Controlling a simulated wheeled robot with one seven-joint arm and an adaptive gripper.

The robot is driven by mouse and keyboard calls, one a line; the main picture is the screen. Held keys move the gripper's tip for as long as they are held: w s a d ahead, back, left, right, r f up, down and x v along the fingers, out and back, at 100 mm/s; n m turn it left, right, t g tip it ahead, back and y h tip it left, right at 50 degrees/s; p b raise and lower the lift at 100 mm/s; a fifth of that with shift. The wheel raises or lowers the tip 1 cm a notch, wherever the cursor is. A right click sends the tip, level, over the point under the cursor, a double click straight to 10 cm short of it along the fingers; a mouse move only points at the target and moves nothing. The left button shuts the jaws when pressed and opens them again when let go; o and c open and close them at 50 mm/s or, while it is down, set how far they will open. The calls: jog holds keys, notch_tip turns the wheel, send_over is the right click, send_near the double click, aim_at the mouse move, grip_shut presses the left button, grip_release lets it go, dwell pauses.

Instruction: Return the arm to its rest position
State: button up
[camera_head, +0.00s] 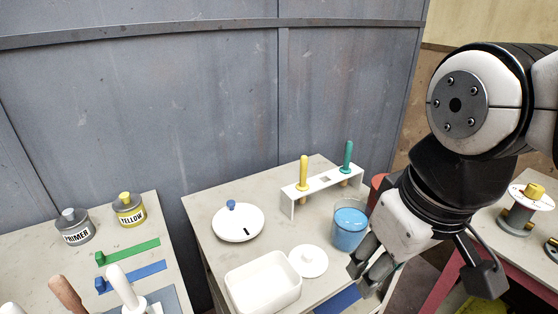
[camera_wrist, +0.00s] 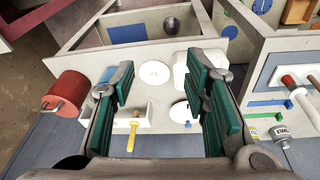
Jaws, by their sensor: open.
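My gripper (camera_head: 368,268) hangs at the right of the middle table in the head view, beside the cup of blue liquid (camera_head: 350,228). In the wrist view my gripper (camera_wrist: 162,92) shows two green-padded fingers spread wide apart with nothing between them touching the pads. My arm comes down from the upper right of the head view, bent at a large white and black joint. The table, a white lid and the rack lie below the fingers in the wrist view.
The middle table holds a white rack (camera_head: 323,182) with yellow and green-handled tools, a round white lid (camera_head: 238,223), a small white lid (camera_head: 308,261) and a white tub (camera_head: 263,283). PRIMER (camera_head: 74,227) and YELLOW (camera_head: 129,210) jars stand left. A red cylinder (camera_wrist: 67,93) is nearby.

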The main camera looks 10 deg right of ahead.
jog(key=shift+s+a+m, duration=0.1)
jog(key=shift+s+m, duration=0.9)
jog(key=shift+m, duration=0.1)
notch_tip(320, 180, up, 6)
jog(key=t+p, duration=0.1)
jog(key=p, duration=0.4)
jog(key=shift+t, duration=0.3)
